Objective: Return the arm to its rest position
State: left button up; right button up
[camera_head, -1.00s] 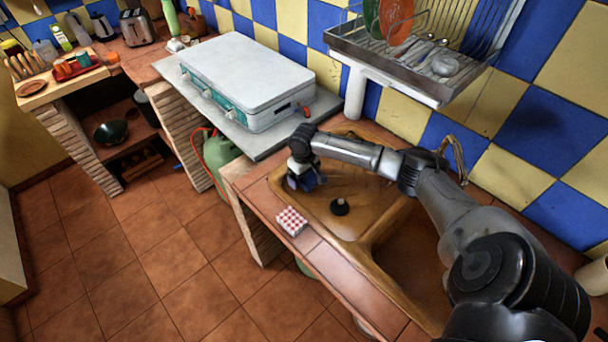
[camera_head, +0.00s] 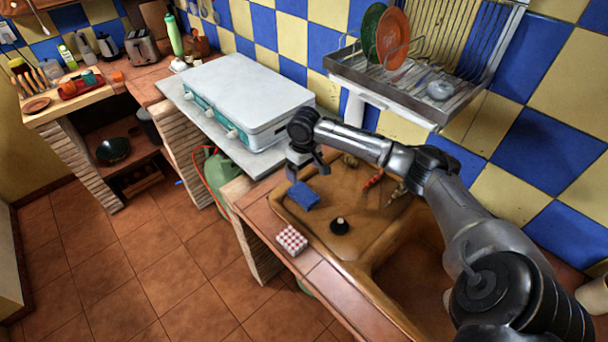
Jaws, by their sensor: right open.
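My right arm comes in from the lower right and reaches over the brown sink. My right gripper (camera_head: 304,174) is open and empty, pointing down above the sink's far left part. A blue sponge (camera_head: 303,196) lies in the sink just below the fingers, apart from them as far as I can tell. My left gripper is not in view.
The sink (camera_head: 375,232) holds a black plug (camera_head: 340,226). A white stove (camera_head: 247,96) stands behind left. A dish rack (camera_head: 385,84) with plates hangs above the sink.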

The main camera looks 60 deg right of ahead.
jog(key=shift+r, duration=0.35)
jog(key=shift+n, duration=0.3)
